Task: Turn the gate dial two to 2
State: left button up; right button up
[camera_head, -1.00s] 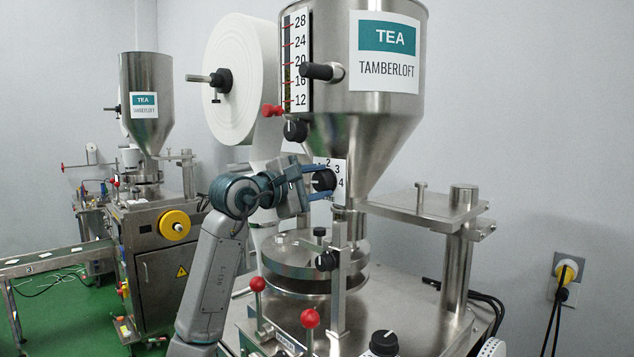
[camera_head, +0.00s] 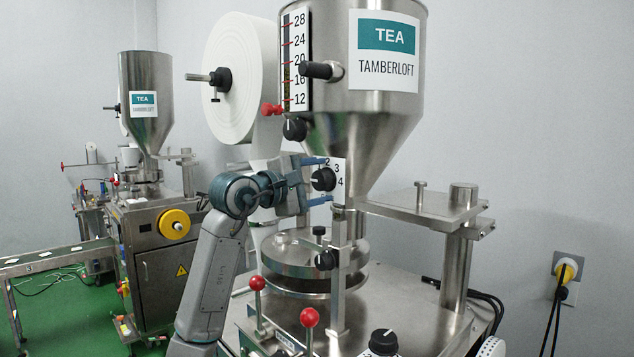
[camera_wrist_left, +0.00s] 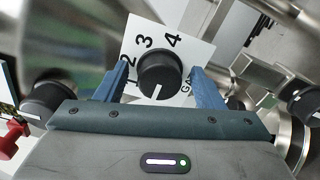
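The gate dial is a black round knob (camera_head: 324,180) on a white plate marked 2, 3 and 4, below the near hopper. In the left wrist view the knob (camera_wrist_left: 160,72) shows its plate with 1 to 4. Its white pointer line points down there, away from the 2; in the head view it points left. My left gripper (camera_head: 322,181) is open, with one blue finger above the knob and one below. In the left wrist view, the gripper (camera_wrist_left: 160,84) has gaps between the knob and both fingers. My right gripper is not in view.
The steel hopper (camera_head: 388,110) hangs above the dial, with another black knob (camera_head: 295,130) and a red knob (camera_head: 271,110) nearby. A steel post (camera_head: 338,275) and round plates stand below. Red ball levers (camera_head: 309,318) and a front dial (camera_head: 384,341) are lower down.

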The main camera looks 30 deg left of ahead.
pick_arm(q)
jog(key=shift+s+a+f+b, duration=0.1)
jog(key=shift+s+a+b, duration=0.05)
jog(key=shift+s+b, duration=0.3)
jog(key=b+v, duration=0.3)
jog(key=v, duration=0.7)
jog(key=shift+b, duration=0.35)
